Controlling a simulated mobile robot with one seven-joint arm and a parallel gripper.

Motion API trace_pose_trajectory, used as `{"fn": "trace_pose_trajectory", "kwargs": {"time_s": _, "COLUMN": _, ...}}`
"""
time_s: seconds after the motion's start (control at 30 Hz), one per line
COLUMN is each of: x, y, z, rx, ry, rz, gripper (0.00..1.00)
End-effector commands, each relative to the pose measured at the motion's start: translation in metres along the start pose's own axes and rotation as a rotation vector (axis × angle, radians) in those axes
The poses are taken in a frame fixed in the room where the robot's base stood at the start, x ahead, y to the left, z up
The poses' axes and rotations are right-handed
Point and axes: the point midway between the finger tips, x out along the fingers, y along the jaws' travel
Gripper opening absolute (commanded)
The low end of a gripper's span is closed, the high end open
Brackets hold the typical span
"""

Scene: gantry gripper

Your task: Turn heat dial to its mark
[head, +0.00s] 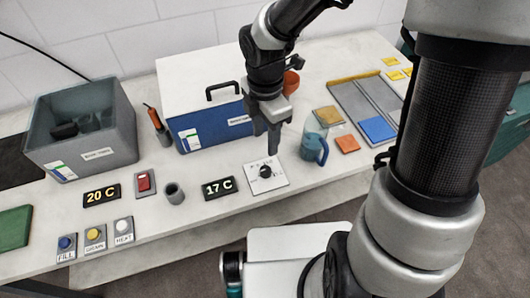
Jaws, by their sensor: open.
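The heat dial is a black round knob (266,172) on a white square plate (278,182) with small dark markings around it. It sits on the front part of the table. The markings and the knob's pointer are too small to read. My gripper (273,150) points down just above and slightly behind the knob. Its jaws are open, and the fingers look apart from the knob, though the exact gap is hard to tell. A display reading 17 C (219,187) lies left of the dial plate. Another display reading 20 C (101,195) lies further left.
A blue mug (314,147) stands close right of the dial. A blue-sided box (205,130) stands behind. A grey cup (174,193), red switch (145,182), several buttons (95,238) and a grey bin (105,150) are left. A tray (350,100) lies at right.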

Motion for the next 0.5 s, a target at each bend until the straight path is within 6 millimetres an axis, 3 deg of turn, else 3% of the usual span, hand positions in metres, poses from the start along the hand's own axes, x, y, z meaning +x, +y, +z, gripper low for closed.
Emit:
{"fn": "trace_pose_trajectory", "kwargs": {"time_s": 0.1, "x": 0.032, "y": -0.001, "z": -0.001, "rx": -0.002, "ry": 0.002, "rz": -0.005, "gripper": 0.45}}
{"fn": "trace_pose_trajectory", "kwargs": {"time_s": 0.5, "x": 0.113, "y": -0.001, "z": -0.001, "rx": 0.001, "ry": 0.001, "rz": -0.003, "gripper": 0.45}}
